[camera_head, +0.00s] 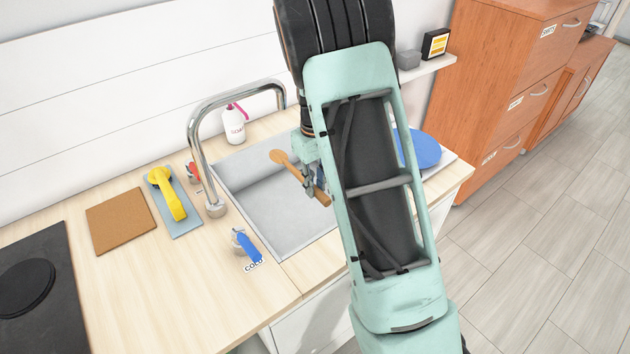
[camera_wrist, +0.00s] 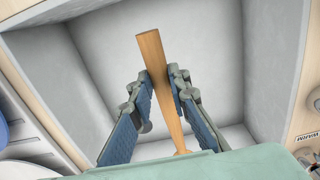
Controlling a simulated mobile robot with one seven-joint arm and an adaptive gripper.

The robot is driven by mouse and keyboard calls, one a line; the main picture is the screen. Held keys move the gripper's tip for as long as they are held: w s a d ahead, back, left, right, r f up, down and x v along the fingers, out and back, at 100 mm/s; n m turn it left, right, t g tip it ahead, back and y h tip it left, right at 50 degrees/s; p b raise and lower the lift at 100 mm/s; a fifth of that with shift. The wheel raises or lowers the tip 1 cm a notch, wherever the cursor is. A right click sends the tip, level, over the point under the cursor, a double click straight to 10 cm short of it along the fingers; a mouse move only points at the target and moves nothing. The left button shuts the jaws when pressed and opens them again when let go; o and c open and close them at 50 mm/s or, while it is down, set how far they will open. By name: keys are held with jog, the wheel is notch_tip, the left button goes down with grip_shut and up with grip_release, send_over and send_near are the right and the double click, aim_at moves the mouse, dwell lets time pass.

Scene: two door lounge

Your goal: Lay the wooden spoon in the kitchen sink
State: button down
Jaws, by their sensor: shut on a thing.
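The wooden spoon (camera_head: 290,170) is held in my gripper (camera_head: 313,182) over the kitchen sink (camera_head: 241,196). In the head view its bowl end points to the upper left and its handle to the lower right. In the wrist view the spoon (camera_wrist: 156,70) runs between the two fingers of my gripper (camera_wrist: 160,95), which are shut on it. The grey sink basin (camera_wrist: 93,57) shows below and around it. How high the spoon is above the basin floor is hard to tell. My arm hides the sink's right part in the head view.
A curved faucet (camera_head: 197,150) stands at the sink's left, with a blue cold handle (camera_head: 247,245) and a red handle (camera_head: 193,171). A soap bottle (camera_head: 233,126) stands behind. A yellow brush (camera_head: 168,194), a cork mat (camera_head: 121,221) and a blue plate (camera_head: 421,149) are nearby.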

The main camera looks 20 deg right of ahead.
aim_at(315, 227)
notch_tip(315, 227, down, 14)
jog(key=b, duration=0.9)
jog(key=shift+f, duration=0.25)
jog(key=c, duration=1.7)
grip_release()
jog(key=shift+c, duration=0.2)
jog(key=shift+r, duration=0.15)
